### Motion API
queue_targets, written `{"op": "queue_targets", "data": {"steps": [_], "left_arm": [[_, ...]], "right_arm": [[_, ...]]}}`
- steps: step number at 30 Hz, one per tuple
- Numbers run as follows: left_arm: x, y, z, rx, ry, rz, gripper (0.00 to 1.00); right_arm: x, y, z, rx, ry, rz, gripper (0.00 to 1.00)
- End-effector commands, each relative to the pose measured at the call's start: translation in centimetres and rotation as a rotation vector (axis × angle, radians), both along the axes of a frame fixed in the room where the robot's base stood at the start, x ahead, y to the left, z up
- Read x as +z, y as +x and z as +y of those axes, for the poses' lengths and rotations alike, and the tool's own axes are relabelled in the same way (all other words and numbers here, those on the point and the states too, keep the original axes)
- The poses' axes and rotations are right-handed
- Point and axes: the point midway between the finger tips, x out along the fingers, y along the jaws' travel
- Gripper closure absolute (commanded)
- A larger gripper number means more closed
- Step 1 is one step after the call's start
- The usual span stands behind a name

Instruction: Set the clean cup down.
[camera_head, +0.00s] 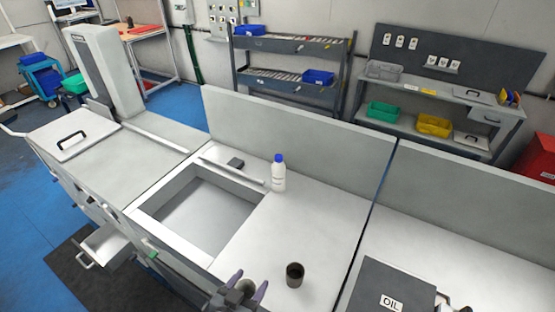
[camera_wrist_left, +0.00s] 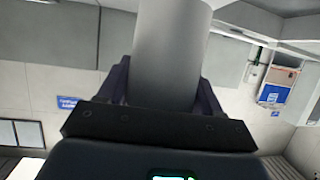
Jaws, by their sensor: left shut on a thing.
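My right gripper is not seen.
A white bottle with a blue cap (camera_head: 279,172) stands by the back panel. An open sink basin (camera_head: 205,212) lies left of the dark cup. A dark box marked OIL (camera_head: 385,287) is at the lower right. The counter between bottle and dark cup (camera_head: 305,225) is clear.

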Motion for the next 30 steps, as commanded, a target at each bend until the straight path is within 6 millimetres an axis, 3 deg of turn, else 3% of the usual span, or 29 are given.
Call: {"op": "queue_targets", "data": {"steps": [12, 18, 20, 21, 30], "left_arm": [[5.5, 1.1, 9.9, 0.296, -0.002, 0.001, 0.65], [6.9, 0.6, 13.3, 0.401, -0.002, 0.002, 0.65], [6.4, 0.3, 14.1, 0.418, 0.002, 0.005, 0.65], [7.5, 0.3, 13.9, 0.413, 0.001, 0.004, 0.65], [10.2, 0.1, 13.8, 0.415, 0.002, 0.005, 0.65]], "right_arm": [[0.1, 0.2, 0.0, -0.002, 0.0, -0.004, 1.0], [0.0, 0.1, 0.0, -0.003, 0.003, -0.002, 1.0], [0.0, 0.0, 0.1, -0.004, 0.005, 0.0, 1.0], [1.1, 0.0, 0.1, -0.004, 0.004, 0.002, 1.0], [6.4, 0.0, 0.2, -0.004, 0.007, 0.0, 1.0]]}}
